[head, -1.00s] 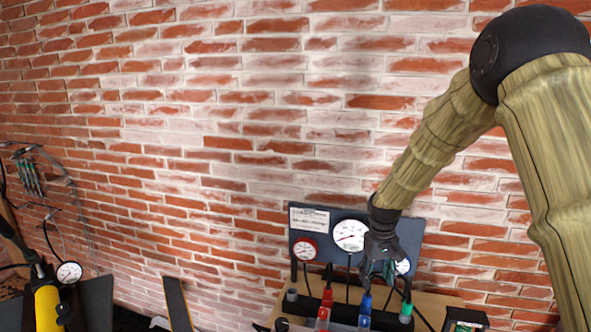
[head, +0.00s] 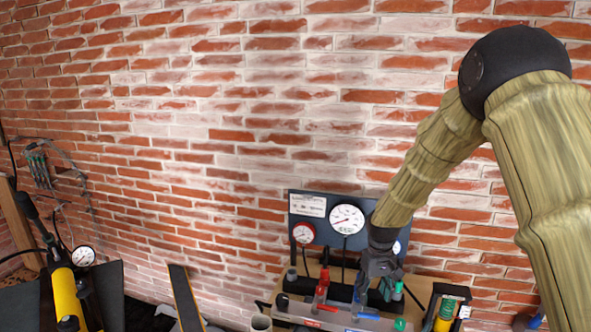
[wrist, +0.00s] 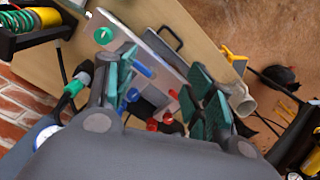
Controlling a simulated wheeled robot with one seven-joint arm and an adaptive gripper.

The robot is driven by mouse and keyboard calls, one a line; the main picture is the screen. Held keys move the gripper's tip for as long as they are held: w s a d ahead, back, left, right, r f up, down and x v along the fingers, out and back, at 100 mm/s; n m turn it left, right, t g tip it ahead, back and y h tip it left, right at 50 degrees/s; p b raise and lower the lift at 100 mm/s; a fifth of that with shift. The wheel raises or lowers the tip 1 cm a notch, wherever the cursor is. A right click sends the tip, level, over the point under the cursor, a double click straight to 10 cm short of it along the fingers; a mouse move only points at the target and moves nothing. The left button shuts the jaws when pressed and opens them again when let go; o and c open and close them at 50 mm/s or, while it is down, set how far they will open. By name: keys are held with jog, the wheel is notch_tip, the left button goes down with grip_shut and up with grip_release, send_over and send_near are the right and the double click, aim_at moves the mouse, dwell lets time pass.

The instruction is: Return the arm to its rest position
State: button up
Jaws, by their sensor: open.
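My arm comes down from the upper right in the head view. My gripper (head: 378,268) is in front of the gauge panel, above the valve block. In the wrist view my gripper (wrist: 165,95) has its green-padded fingers spread apart, with nothing held between them. The grey valve block (head: 338,318) carries red, blue and green fittings. In the wrist view the blue handle (wrist: 137,66) and red fittings show between and beyond the fingers. Part of the panel and the blue fitting are hidden behind my gripper in the head view.
The dark gauge panel (head: 309,206) stands against the brick wall (head: 180,130), with a red gauge (head: 304,233) and a white gauge (head: 347,219). A yellow pump (head: 67,298) stands at the far left. A yellow-green coil (head: 446,312) sits right of the block. The space before the upper wall is clear.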

jog(key=s+a+f+m+b, duration=0.1)
jog(key=s+f+b, duration=0.1)
jog(key=s+f, duration=1)
jog(key=s+f+b, duration=0.3)
jog(key=s+f, duration=0.6)
jog(key=f, duration=0.6)
jog(key=s+f+b, duration=0.1)
jog(key=s+f, duration=0.2)
jog(key=s, duration=0.5)
jog(key=s+d+f+m+b, duration=0.1)
jog(key=s+f, duration=0.3)
jog(key=s, duration=0.5)
jog(key=s+f+b, duration=0.2)
jog(key=s+f, duration=0.2)
jog(key=s, duration=0.4)
jog(key=shift+s+d, duration=0.2)
jog(key=shift+s, duration=0.2)
